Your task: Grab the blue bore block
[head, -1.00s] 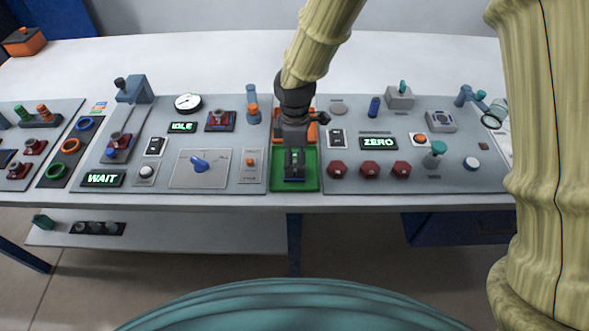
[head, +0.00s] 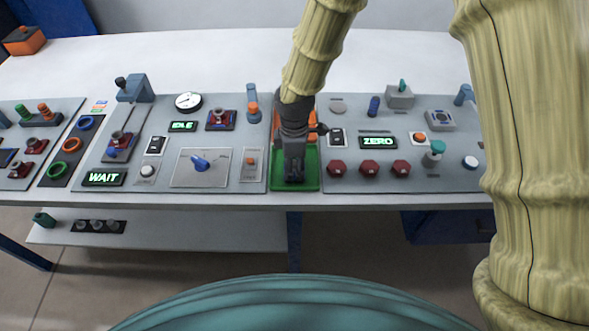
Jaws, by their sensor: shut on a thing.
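My gripper (head: 294,172) points down over the green tray (head: 309,181) at the front middle of the table. It is shut on a small dark blue block, the blue bore block (head: 294,180), at the front of the tray. The fingers hide most of the block, and its bore cannot be made out. I cannot tell whether the block still touches the tray floor.
An orange part (head: 309,128) stands just behind the tray, partly hidden by my arm. A panel with a blue knob (head: 200,163) lies to the left. Red buttons (head: 369,168) and a ZERO display (head: 379,142) lie to the right. The table behind is clear.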

